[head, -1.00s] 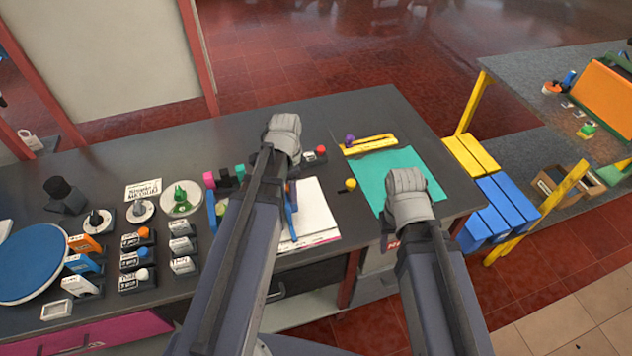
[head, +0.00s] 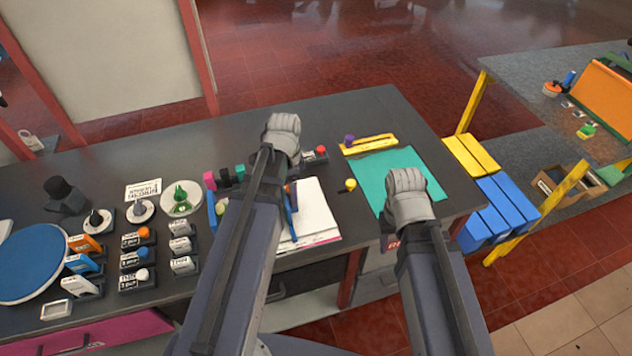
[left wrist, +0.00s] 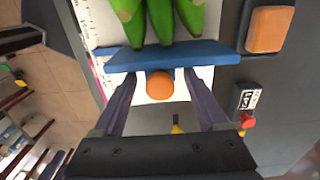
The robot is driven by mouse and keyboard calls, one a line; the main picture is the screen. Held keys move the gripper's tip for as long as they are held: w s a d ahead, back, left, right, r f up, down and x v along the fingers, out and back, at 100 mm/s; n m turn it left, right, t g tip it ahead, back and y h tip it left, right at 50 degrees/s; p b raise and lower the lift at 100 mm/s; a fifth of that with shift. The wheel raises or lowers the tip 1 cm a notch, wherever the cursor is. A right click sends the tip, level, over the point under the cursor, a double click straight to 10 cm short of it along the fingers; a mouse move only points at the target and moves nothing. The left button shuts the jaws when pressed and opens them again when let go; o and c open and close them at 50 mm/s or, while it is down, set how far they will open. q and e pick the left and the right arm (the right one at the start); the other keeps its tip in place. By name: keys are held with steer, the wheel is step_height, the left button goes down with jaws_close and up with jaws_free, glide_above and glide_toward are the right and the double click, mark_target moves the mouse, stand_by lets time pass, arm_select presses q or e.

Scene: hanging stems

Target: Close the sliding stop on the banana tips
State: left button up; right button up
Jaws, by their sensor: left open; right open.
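In the left wrist view, green bananas (left wrist: 160,18) with dark tips lie at the top, over a white surface. A blue bar (left wrist: 160,55) runs across just below the tips, close to them; I cannot tell whether it touches. A round orange knob (left wrist: 160,84) sits at the middle of the bar's near side. My left gripper (left wrist: 160,77) is open, with one finger on each side of the knob. In the head view my left arm hides most of this spot. My right gripper (head: 407,194) is over the teal sheet's near edge, fingers hidden beneath the wrist.
A teal sheet (head: 378,172) and a yellow tray (head: 368,145) lie to the right on the dark counter. A white board (head: 318,222) lies between my arms. A yellow knob (head: 350,184) stands near the board. Several labelled blocks and a blue disc (head: 32,262) fill the left.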

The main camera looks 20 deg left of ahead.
arm_select(q)
step_height(320, 180, up, 8)
steer(key=p, duration=0.8)
stand_by(0.6)
steer(key=shift+d, duration=0.15)
steer(key=s+d+f+n+b, duration=0.2)
steer(key=s+d+n, duration=0.1)
steer(key=d, duration=0.5)
steer(key=s+d+f+n+y+b, duration=0.1)
steer(key=s+d+f+n+b, duration=0.2)
steer(key=s+d, duration=0.3)
steer(key=d+n, duration=0.1)
steer(key=d, duration=0.2)
steer(key=shift+s+d, duration=0.2)
steer(key=shift+d, duration=0.05)
